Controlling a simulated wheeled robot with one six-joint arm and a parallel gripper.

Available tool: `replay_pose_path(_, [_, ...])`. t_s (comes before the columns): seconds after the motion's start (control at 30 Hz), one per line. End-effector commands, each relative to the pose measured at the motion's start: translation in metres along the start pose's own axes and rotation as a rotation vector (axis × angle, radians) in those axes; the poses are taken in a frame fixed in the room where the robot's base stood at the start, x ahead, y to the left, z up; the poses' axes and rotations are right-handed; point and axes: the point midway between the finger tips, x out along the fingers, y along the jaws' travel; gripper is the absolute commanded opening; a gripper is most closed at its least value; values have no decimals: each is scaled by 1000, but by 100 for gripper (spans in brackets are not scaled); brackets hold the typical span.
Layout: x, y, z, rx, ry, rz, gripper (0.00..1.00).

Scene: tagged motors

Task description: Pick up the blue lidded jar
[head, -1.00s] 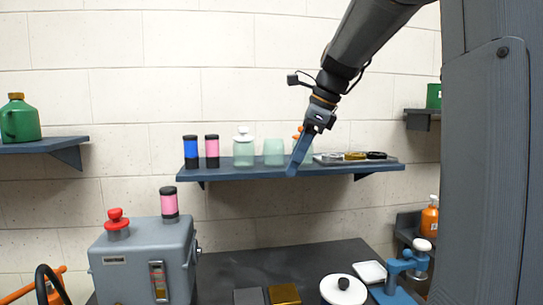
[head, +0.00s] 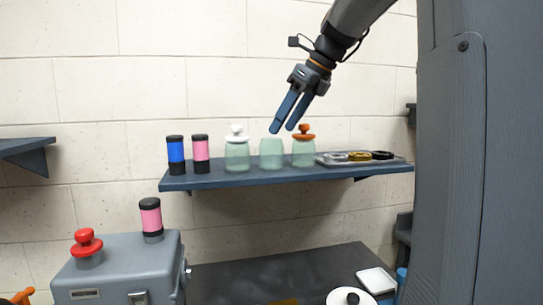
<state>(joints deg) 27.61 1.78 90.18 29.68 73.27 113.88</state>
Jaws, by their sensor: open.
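A blue cylinder with a black cap and black base (head: 175,154) stands upright at the left end of the blue-grey wall shelf (head: 225,180). Close to its right stands a similar pink cylinder (head: 200,154). How far the tips are in front of the shelf is unclear.
A tray of rings (head: 360,159) lies at the shelf's right. Below are a grey machine with a red knob (head: 87,243), another pink cylinder (head: 151,216) and a dark table (head: 290,270).

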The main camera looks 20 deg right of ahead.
Motion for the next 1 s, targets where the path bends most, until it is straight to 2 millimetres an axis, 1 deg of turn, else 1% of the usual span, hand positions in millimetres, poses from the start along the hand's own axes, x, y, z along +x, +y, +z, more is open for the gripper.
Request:
replay_pose_path(0.03, [8, 2, 1, -2, 2, 4, 56])
replay_pose_path(0.1, [18, 2, 1, -3, 1, 4, 56])
replay_pose_path(0.2, [27, 1, 1, -4, 1, 2, 56])
replay_pose_path(0.37, [36, 0, 0, -2, 1, 1, 56])
replay_pose_path(0.6, [69, -2, -2, 1, 2, 1, 56])
replay_pose_path(0.7, [78, -2, -1, 0, 1, -1, 56])
replay_pose_path(0.8, [82, -2, -1, -1, 0, -2, 56])
replay_pose_path(0.97, [82, -2, -1, -1, 0, -2, 56])
replay_pose_path(1.0, [82, -2, -2, -1, 0, -2, 54])
